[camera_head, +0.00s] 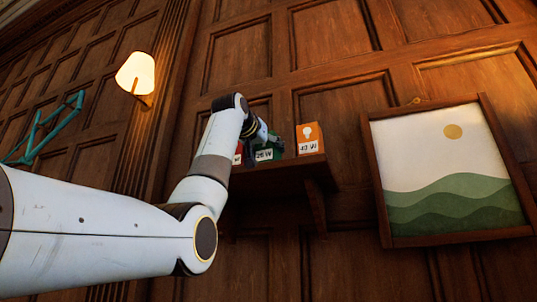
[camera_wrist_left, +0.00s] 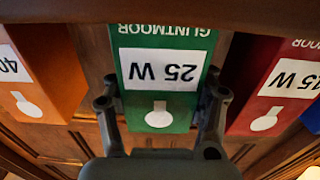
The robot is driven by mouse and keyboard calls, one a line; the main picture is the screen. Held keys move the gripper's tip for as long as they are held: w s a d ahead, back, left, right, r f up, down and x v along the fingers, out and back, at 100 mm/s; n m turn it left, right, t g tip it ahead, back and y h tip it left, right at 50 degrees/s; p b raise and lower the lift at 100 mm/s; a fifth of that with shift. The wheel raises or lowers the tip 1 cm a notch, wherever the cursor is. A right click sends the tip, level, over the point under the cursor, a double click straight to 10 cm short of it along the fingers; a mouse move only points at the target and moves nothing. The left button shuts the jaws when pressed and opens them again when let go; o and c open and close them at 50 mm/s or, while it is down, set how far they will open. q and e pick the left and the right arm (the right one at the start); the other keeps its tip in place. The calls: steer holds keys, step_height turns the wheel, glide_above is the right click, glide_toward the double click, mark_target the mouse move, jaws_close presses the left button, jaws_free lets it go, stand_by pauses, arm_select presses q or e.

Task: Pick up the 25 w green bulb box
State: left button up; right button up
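The green 25 W bulb box (camera_wrist_left: 162,48) stands in the middle of the left wrist view, upside down in that picture, with a white label and a bulb mark. In the head view the green box (camera_head: 277,147) is on a small wall shelf, partly covered by my left gripper (camera_head: 268,137). In the wrist view my left gripper (camera_wrist_left: 160,95) has its fingers spread, one on each side of the green box. A narrow gap seems to show beside the box, and its contact with the fingers is not clear. My right gripper is in neither view.
An orange 40 W box (camera_head: 309,133) stands to the right on the wooden shelf (camera_head: 285,168). A red 15 W box (camera_wrist_left: 275,88) is on the other side, with a blue edge beyond it (camera_wrist_left: 312,118). A framed landscape (camera_head: 450,170) and a lit lamp (camera_head: 136,73) hang on the wall.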

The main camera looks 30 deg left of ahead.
arm_select(q)
steer(key=shift+c, duration=1.4)
steer(key=shift+r, duration=0.1)
